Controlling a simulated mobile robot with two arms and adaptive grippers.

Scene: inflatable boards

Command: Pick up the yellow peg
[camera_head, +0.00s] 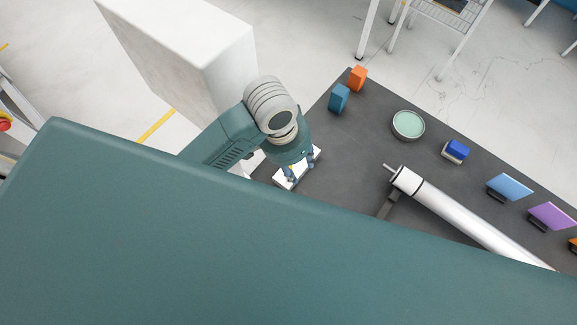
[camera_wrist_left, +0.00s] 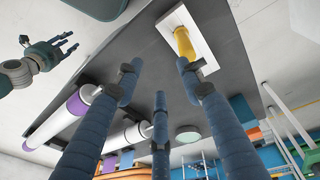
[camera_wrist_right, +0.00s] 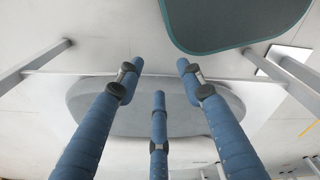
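The yellow peg (camera_wrist_left: 184,43) stands on a white rectangular base (camera_wrist_left: 205,38) in the left wrist view. In the head view the white base (camera_head: 281,182) lies on the dark table, and my gripper mostly hides the peg. My left gripper (camera_head: 293,173) is above the base. In the left wrist view its blue fingers (camera_wrist_left: 160,72) are spread and empty, with the peg beyond the right-hand fingertip, not between them. My right gripper (camera_wrist_right: 160,73) is open and empty in the right wrist view, over the floor area, away from the peg.
The dark table (camera_head: 345,150) also holds a blue block (camera_head: 339,98), an orange block (camera_head: 357,78), a round green-topped dish (camera_head: 408,124) and a blue-white block (camera_head: 456,150). A long white cylinder (camera_head: 465,215) lies to the right. A tall white block (camera_head: 205,60) stands behind my left arm.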

